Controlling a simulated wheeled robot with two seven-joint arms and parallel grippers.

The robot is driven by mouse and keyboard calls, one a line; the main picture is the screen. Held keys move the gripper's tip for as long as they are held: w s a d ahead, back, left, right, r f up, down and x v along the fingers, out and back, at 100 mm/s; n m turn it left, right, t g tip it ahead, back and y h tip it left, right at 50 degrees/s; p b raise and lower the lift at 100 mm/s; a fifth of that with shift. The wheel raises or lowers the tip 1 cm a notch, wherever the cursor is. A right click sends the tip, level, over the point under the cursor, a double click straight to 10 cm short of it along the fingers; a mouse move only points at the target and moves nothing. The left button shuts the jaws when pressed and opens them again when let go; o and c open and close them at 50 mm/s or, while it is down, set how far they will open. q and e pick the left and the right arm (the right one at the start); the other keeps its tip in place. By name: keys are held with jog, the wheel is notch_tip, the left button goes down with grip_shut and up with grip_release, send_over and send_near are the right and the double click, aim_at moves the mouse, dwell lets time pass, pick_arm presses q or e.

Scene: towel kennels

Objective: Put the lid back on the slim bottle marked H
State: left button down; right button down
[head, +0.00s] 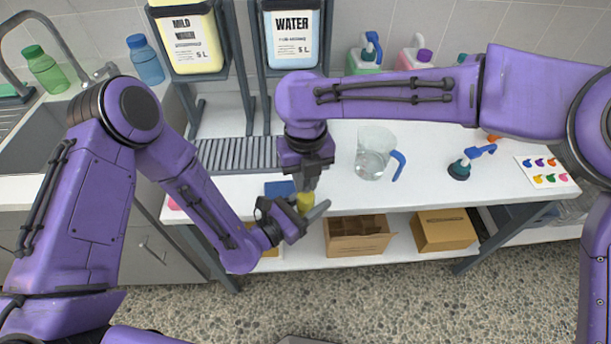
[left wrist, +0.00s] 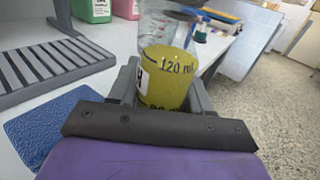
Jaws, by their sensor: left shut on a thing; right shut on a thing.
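A slim yellow bottle (head: 305,202) is upright in my left gripper (head: 308,211), just beyond the table's front edge. In the left wrist view the bottle (left wrist: 166,78) shows "120 ml" and part of a dark letter on a white patch, too cut off to read surely. Both fingers of the left gripper (left wrist: 163,92) are closed on its sides. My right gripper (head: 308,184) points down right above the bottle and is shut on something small. That held thing is hidden between its fingers; I cannot make out the lid, or whether it touches the bottle.
A clear jug (head: 372,158) with a blue handle and a dark blue-headed pump (head: 460,170) stand on the white table (head: 430,200). A blue mat (head: 279,188) and grey slatted rack (head: 232,153) lie left. Big WATER (head: 293,52) and MILD (head: 188,56) canisters stand behind. Cardboard boxes sit below.

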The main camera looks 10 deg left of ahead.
jog(key=m, duration=1.7)
jog(key=shift+m, duration=0.4)
jog(key=c, duration=1)
grip_release()
jog(key=shift+c, duration=0.2)
jog(key=shift+r, duration=2.3)
